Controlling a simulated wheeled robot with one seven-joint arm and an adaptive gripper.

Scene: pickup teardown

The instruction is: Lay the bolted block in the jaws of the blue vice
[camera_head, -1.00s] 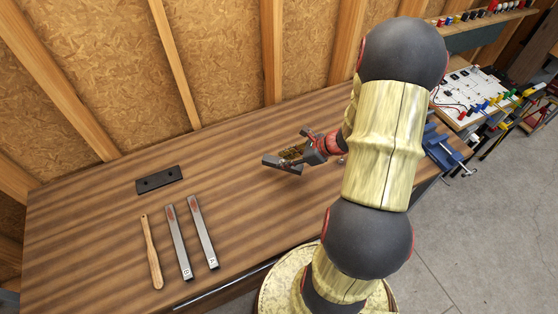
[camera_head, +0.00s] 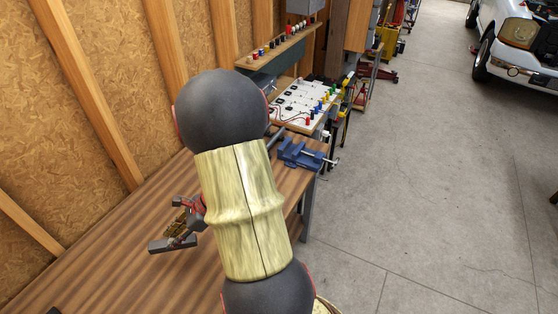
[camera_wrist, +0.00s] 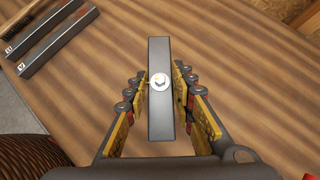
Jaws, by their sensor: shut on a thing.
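The bolted block, a dark grey bar (camera_wrist: 159,113) with a bright bolt head (camera_wrist: 159,81) at its middle, shows upright in the picture in the wrist view. My gripper (camera_wrist: 161,86) is shut on it, with a yellow and black finger on each side. In the head view my gripper (camera_head: 184,222) holds the block (camera_head: 172,244) over the wooden bench, left of my arm. The blue vice (camera_head: 301,154) stands at the bench's far right corner, well apart from the gripper. My arm hides part of the bench between them. I cannot make out the gap between the vice jaws.
Two grey bars (camera_wrist: 58,39) marked with letters lie on the bench (camera_wrist: 258,90) in the wrist view. A white board with coloured parts (camera_head: 307,103) lies beyond the vice. A shelf of small items (camera_head: 275,46) hangs above. Concrete floor lies open to the right.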

